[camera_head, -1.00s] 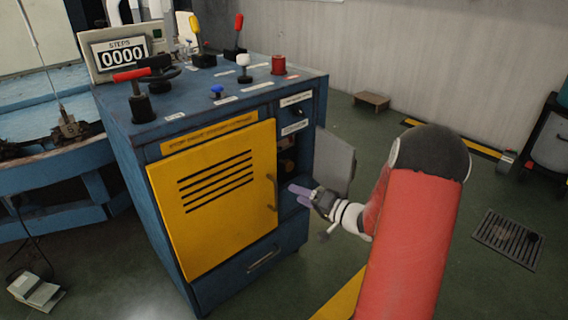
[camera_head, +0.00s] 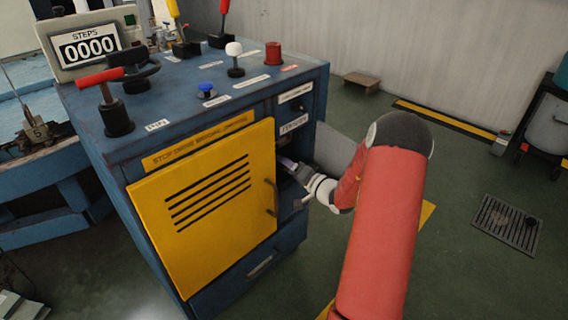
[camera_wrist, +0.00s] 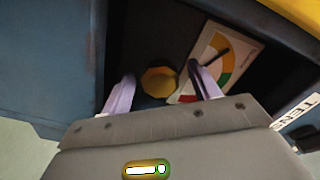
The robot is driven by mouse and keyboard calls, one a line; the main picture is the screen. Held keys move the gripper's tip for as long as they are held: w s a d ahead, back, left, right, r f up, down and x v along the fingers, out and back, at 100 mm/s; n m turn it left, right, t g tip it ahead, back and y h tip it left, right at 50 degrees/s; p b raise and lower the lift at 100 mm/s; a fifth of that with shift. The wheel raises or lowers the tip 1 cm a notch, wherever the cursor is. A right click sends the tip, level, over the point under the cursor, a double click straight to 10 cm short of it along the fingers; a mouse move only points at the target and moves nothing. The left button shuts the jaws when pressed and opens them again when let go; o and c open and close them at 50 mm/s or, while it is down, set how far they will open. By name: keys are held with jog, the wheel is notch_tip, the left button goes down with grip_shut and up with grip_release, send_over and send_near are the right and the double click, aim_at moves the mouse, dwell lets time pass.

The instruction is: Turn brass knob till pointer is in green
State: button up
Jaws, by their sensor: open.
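The brass knob (camera_wrist: 159,81) is a faceted yellow disc inside the cabinet's dark recess, seen in the wrist view. My gripper (camera_wrist: 161,71) is open, with its two purple fingers on either side of the knob; contact cannot be told. To the knob's right is a pale dial plate (camera_wrist: 241,55) with yellow, green and red parts and a dark pointer. The right finger covers part of the plate, and I cannot tell the pointer's exact reading. In the head view my gripper (camera_head: 287,163) reaches into the recess, and the knob is hidden.
Levers and buttons stand on top, including a red one (camera_head: 273,53).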

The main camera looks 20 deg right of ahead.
jog(key=shift+x, duration=0.85)
jog(key=c, duration=1)
jog(key=shift+o, duration=0.2)
